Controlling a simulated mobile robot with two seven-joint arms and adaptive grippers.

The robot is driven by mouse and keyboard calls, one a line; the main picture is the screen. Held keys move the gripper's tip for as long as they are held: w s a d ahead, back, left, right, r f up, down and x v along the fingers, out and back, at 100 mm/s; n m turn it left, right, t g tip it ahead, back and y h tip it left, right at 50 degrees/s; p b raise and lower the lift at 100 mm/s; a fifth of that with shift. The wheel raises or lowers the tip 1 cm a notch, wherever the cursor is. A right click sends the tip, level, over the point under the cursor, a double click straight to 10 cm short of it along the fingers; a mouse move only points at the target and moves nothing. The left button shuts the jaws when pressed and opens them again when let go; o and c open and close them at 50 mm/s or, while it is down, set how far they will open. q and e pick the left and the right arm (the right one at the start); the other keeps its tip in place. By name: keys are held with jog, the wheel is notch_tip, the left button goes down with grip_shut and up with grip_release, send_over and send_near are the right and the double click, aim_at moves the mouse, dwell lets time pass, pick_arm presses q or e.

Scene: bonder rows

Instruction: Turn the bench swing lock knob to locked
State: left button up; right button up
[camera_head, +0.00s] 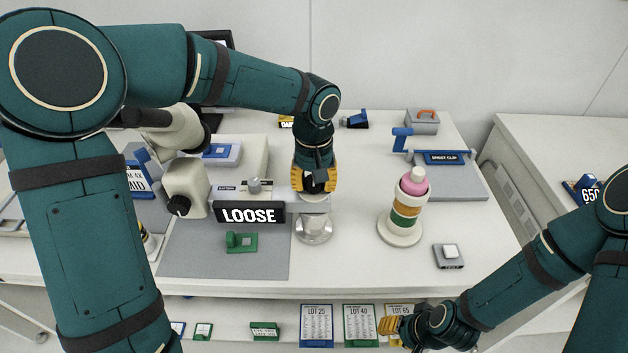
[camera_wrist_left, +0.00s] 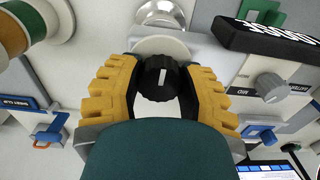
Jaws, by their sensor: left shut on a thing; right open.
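My left gripper (camera_head: 315,184) reaches down over the bench, its yellow fingers on either side of a black ribbed knob (camera_wrist_left: 152,80). It is shut on this knob, which has a white pointer bar that looks nearly upright in the left wrist view. The knob sits at the end of a pale arm above a round metal post (camera_head: 313,230). A black sign reading LOOSE (camera_head: 250,214) stands just left of it. My right gripper (camera_head: 393,327) is open and low in front of the bench; its fingers are partly hidden by its own wrist.
A second, grey knob (camera_wrist_left: 269,87) sits beside the sign. A stack of coloured rings (camera_head: 406,210) stands to the right. A microscope-like device (camera_head: 185,185) is on the left. Lot cards (camera_head: 316,325) line the lower shelf. Bare bench top lies between the post and the ring stack.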

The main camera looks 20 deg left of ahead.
jog(key=shift+r, duration=0.15)
pick_arm(q)
jog(key=m+p, duration=0.1)
jog(key=m, duration=0.2)
jog(key=shift+p, duration=0.3)
jog(key=m+p, duration=0.2)
jog(key=m, duration=0.2)
jog(key=shift+m, duration=0.4)
jog(key=m+p, duration=0.2)
jog(key=m, duration=0.3)
jog(key=shift+p, duration=0.4)
jog(key=m+p, duration=0.2)
jog(key=m, duration=0.2)
jog(key=shift+m, duration=0.3)
pick_arm(e)
notch_tip(320, 180, up, 8)
jog(key=w, duration=0.2)
jog(key=shift+d+t, duration=0.15)
jog(key=shift+t, duration=0.15)
jog(key=shift+r, duration=0.1)
pick_arm(q)
jog(key=o, duration=1.2)
